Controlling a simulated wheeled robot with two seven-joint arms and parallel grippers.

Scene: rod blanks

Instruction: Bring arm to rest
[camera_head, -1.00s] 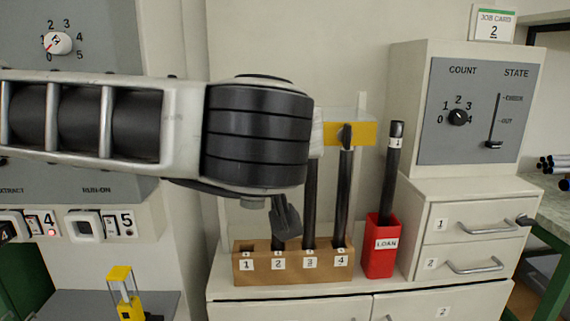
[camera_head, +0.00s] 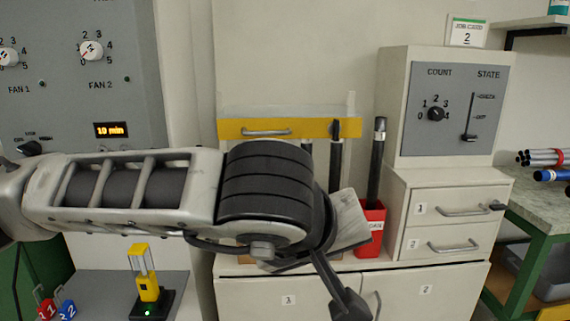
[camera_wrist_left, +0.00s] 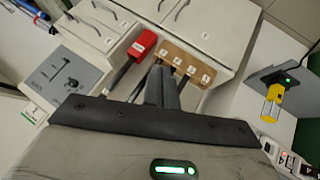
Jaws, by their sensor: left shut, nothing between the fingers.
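My left arm comes in from the left in the head view and crosses in front of the rod rack. My left gripper (camera_head: 345,299) points down and to the right, in front of the white cabinet doors, shut and empty. In the left wrist view its closed dark fingers (camera_wrist_left: 161,88) show at the middle, with the rack beyond them. My right gripper is in neither view.
The brown rod rack (camera_wrist_left: 188,62) is mostly hidden by my arm in the head view. A red LOAN holder (camera_head: 371,222) with a dark rod stands beside it. A yellow bar (camera_head: 232,130) spans above. A yellow device (camera_head: 146,270) stands on a grey shelf at lower left.

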